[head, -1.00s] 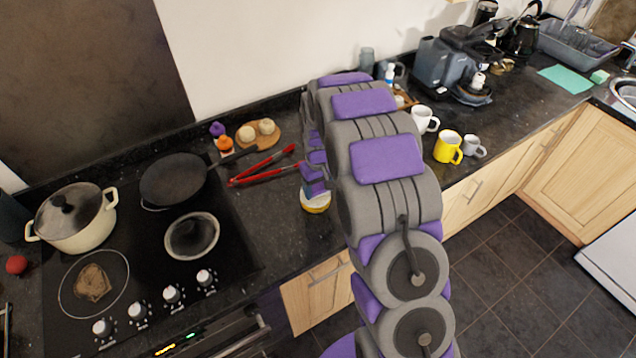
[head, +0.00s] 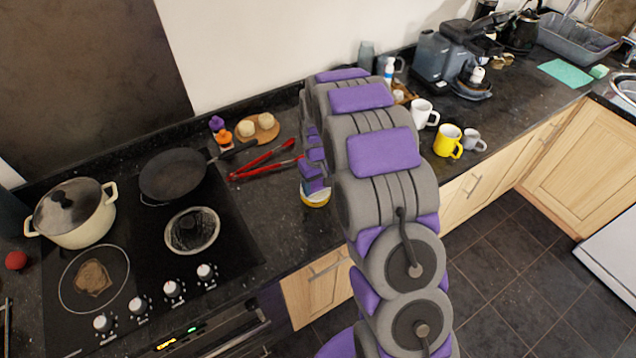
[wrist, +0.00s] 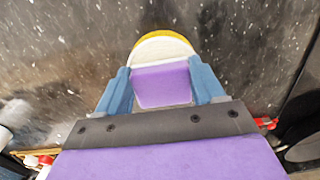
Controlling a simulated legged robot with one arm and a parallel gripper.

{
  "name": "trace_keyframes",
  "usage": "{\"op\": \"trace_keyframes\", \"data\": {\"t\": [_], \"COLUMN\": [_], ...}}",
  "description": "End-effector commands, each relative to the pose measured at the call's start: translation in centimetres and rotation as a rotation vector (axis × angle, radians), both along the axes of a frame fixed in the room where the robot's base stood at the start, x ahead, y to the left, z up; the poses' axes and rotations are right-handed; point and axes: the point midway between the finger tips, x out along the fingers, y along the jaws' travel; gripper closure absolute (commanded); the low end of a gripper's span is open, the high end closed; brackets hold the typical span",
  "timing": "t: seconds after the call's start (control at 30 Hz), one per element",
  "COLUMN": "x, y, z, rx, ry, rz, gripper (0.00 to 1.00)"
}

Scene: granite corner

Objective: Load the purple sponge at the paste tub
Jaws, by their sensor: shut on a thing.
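The purple sponge (wrist: 162,84) is between the blue fingers of my gripper (wrist: 160,74) in the wrist view. The gripper is shut on it. The paste tub (wrist: 160,37), round with a yellow rim and pale inside, lies directly beyond the sponge, which overlaps its near part. I cannot tell whether the sponge touches the paste. In the head view the tub (head: 316,199) stands on the dark counter right of the hob, partly hidden under my gripper (head: 314,181). I cannot make out the sponge separately there.
Red tongs (head: 264,162) and a wooden board (head: 257,129) with two pale round items lie behind left of the tub. A black pan (head: 173,174) and cream pot (head: 76,218) are on the hob. White (head: 421,113) and yellow (head: 447,141) mugs stand to the right.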

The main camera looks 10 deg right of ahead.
Motion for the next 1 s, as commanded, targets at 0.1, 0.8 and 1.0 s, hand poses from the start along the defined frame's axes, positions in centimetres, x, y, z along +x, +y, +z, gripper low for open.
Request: {"op": "trace_keyframes", "data": {"t": [0.1,0.8,1.0], "x": [-0.01,0.00,-0.01], "y": [0.01,0.00,0.00], "z": [-0.14,-0.71,-0.72], "rx": [0.000,0.000,0.000], "ry": [0.000,0.000,0.001], "rz": [0.000,0.000,0.000], "gripper": [0.56,0.56,0.56]}}
